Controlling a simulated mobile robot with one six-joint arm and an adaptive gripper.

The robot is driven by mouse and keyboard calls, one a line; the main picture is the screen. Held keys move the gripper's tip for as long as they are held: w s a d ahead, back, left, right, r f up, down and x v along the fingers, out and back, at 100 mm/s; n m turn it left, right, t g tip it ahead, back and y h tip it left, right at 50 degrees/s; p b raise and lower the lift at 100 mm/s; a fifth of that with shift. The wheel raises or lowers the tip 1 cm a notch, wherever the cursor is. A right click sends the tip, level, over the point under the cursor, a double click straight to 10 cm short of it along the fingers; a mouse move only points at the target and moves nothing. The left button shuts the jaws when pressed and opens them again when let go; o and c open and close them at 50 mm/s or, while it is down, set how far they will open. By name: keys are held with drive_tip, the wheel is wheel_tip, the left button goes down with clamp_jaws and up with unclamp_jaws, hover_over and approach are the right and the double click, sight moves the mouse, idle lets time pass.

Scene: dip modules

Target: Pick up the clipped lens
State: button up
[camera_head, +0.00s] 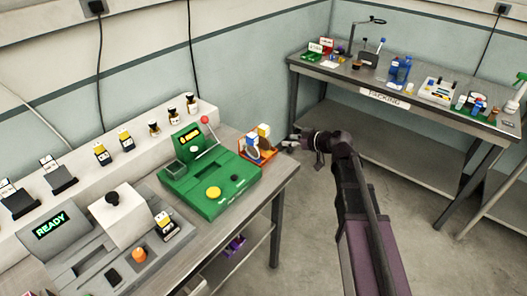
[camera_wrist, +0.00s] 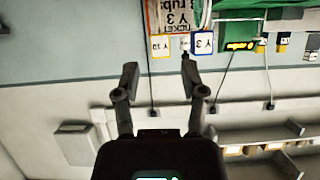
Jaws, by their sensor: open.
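Two clipped lenses stand in an orange rack (camera_head: 272,155) at the right end of the left bench in the head view. The nearer lens (camera_head: 252,153) is a grey disc with a white and blue clip on top. The other lens (camera_head: 266,143) has a yellow and white clip. My gripper (camera_head: 289,143) is just right of the rack, apart from it. In the wrist view my gripper (camera_wrist: 159,72) is open with nothing between its fingers. Beyond the fingertips are upside-down tags, one blue-edged (camera_wrist: 203,43) and one yellow-edged (camera_wrist: 160,46). I cannot make out the lens discs there.
A green machine (camera_head: 210,180) with a yellow button and red knob stands left of the rack. A grey machine (camera_head: 75,250) reading READY is further left. A packing table (camera_head: 380,98) with several items stands at the back right. The floor between is clear.

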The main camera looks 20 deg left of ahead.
sight(267, 137)
drive_tip(key=shift+w+a+t+y, duration=0.3)
drive_tip(key=shift+a, duration=0.2)
drive_tip(key=shift+f, duration=0.1)
drive_tip(key=b+x, duration=0.3)
drive_tip(key=x, duration=0.4)
drive_tip(key=shift+f, duration=0.1)
drive_tip(key=shift+w+a+f, duration=0.1)
drive_tip(key=shift+w+a, duration=0.05)
drive_tip(key=shift+a, duration=0.35)
drive_tip(key=shift+b+x, duration=1.25)
drive_tip(key=shift+x, duration=1.6)
drive_tip(key=shift+d, duration=0.1)
